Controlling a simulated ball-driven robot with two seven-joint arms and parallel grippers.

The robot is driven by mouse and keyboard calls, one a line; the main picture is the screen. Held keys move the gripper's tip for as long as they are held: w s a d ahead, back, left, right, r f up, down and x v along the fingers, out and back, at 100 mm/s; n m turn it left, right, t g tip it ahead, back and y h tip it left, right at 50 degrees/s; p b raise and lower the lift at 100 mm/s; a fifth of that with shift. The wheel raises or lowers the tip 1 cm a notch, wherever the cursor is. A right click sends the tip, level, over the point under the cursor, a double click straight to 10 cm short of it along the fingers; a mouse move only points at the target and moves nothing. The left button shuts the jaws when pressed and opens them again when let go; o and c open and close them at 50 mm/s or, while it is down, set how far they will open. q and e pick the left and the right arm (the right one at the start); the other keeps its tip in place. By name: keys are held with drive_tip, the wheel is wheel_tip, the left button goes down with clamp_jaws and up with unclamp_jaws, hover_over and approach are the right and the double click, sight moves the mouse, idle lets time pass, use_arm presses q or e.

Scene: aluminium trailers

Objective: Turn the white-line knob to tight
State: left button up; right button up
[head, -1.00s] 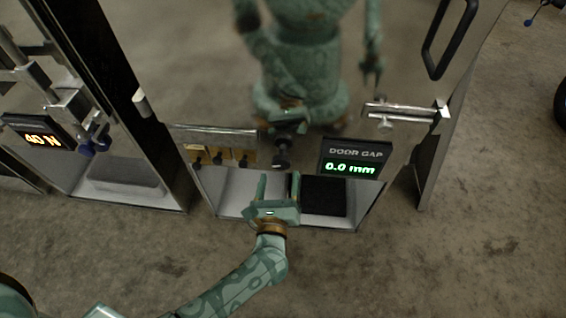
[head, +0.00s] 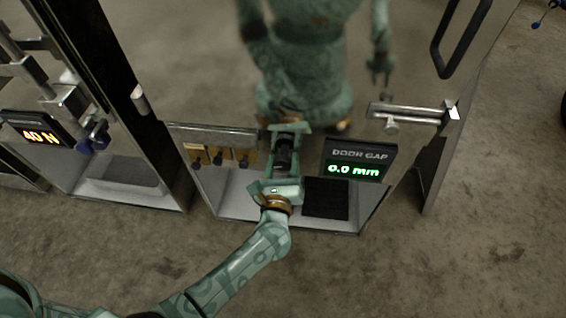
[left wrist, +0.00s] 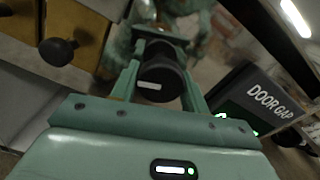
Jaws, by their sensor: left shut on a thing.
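The black knob (head: 284,158) sits on the front of the shiny metal door, left of the door gap display. In the left wrist view the knob (left wrist: 161,72) shows a short white line (left wrist: 149,86) on its near face, lying almost level in that picture. My left gripper (head: 285,148) reaches up to the knob, with one finger on each side of it and shut on it. The knob's far side is hidden. My right gripper is seen only as a faint reflection in the door.
The DOOR GAP display (head: 356,161) reads 0.0 mm, close to the right of my gripper. Several small black knobs on yellow plates (head: 217,156) are to the left. A 40 N display (head: 40,131) stands further left. A metal latch bar (head: 408,113) is at the right.

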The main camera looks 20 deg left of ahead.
use_arm(q)
drive_tip(key=shift+m, duration=0.3)
drive_tip(key=shift+m+p, duration=0.35)
drive_tip(key=shift+m, duration=0.55)
drive_tip(key=m+p, duration=0.1)
drive_tip(key=m, duration=0.5)
drive_tip(key=shift+a+p, duration=0.1)
drive_tip(key=shift+p, duration=0.25)
drive_tip(key=m+p, duration=0.1)
drive_tip(key=m, duration=0.6)
drive_tip(key=shift+s+p, duration=0.1)
drive_tip(key=shift+p, duration=0.3)
drive_tip(key=shift+m+p, duration=0.55)
drive_tip(key=shift+m, duration=2.55)
use_arm(e)
drive_tip(key=s+f+g, duration=0.1)
drive_tip(key=s+f, duration=0.4)
drive_tip(key=s, duration=0.3)
drive_tip(key=s+f+m+g+y, duration=0.1)
drive_tip(key=s+f, duration=0.4)
drive_tip(key=s, duration=0.2)
drive_tip(key=shift+s+f+m, duration=0.2)
drive_tip(key=shift+s+m, duration=0.1)
drive_tip(key=shift+s, duration=0.2)
use_arm(q)
drive_tip(key=o, duration=1)
